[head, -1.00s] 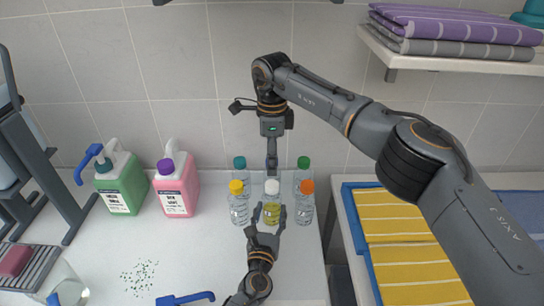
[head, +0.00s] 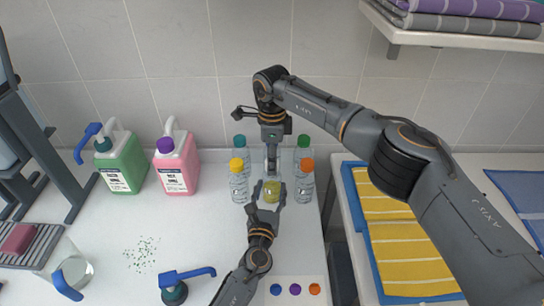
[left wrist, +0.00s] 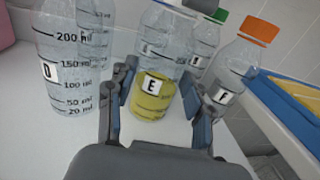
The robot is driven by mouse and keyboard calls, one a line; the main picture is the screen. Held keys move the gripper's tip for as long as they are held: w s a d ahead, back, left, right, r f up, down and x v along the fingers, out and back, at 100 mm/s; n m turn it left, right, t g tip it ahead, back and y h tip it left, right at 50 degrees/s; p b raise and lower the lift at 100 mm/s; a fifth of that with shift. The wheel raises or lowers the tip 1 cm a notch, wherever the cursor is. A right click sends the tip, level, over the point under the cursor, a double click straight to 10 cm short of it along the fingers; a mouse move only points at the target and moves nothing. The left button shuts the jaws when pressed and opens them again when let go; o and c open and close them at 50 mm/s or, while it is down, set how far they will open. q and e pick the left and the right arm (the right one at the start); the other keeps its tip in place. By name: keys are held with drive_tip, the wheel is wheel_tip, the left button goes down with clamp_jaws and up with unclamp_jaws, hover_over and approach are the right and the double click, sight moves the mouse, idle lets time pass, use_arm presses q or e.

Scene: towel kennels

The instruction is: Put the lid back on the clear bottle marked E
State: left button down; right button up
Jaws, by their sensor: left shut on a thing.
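The clear bottle marked E (head: 271,190), with yellow liquid, stands upright in the middle of the front row. Its label shows in the left wrist view (left wrist: 151,85), where its top is out of frame. My left gripper (head: 268,188) is shut on its body, one finger on each side, also in the left wrist view (left wrist: 160,92). My right gripper (head: 271,165) points straight down at the top of bottle E. Its fingers cover the bottle's mouth, so I cannot tell whether they are shut on a lid or how a lid sits there.
Bottles D (left wrist: 70,70) and F (left wrist: 235,75) stand close on either side. Teal-capped (head: 239,141) and green-capped (head: 304,141) bottles stand behind. Blue (head: 276,289), purple (head: 295,289) and orange (head: 314,289) round spots show at the front. A blue-handled pump (head: 175,290) stands at front left.

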clamp_jaws()
drive_tip(key=m, duration=0.8)
drive_tip(key=shift+o, duration=1.4)
unclamp_jaws()
drive_tip(key=shift+r, duration=2.3)
drive_tip(key=shift+c, duration=0.4)
